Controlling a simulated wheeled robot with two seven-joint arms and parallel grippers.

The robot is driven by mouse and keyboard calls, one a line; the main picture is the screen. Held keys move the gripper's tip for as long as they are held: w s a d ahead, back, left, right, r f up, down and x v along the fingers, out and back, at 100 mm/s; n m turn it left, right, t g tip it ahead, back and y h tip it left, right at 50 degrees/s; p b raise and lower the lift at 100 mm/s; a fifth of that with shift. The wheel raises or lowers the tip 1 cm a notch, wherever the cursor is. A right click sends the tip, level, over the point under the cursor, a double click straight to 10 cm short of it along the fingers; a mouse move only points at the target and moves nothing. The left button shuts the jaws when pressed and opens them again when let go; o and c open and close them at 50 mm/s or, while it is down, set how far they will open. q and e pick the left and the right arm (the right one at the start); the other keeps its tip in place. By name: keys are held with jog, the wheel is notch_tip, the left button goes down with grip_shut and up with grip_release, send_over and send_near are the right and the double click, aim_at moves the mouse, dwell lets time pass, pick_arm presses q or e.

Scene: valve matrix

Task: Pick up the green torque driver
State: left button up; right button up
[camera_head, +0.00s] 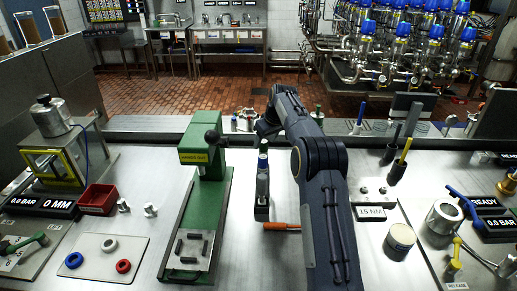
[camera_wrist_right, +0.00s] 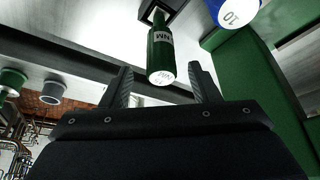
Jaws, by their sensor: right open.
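The green torque driver (camera_wrist_right: 161,45) shows in the right wrist view, with a white end face and a white band lettered NM. In the head view the right arm largely hides this gripper. My left gripper is out of view.
The green press (camera_head: 201,150) stands close left of the driver. A blue-ended tool marked 10 (camera_wrist_right: 236,10) is near the driver in the right wrist view. An orange-handled tool (camera_head: 282,226) lies on the bench. A red bin (camera_head: 97,199) and rings on a white plate are farther left.

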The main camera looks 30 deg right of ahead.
aim_at(262, 149)
jog(key=shift+w+f, duration=0.1)
jog(key=shift+f, duration=0.7)
jog(key=p+x, duration=0.1)
jog(key=x, duration=0.3)
jog(key=shift+a+f+p, duration=0.1)
jog(key=shift+f+p, duration=0.05)
jog(key=shift+p, duration=0.2)
jog(key=c, duration=1.2)
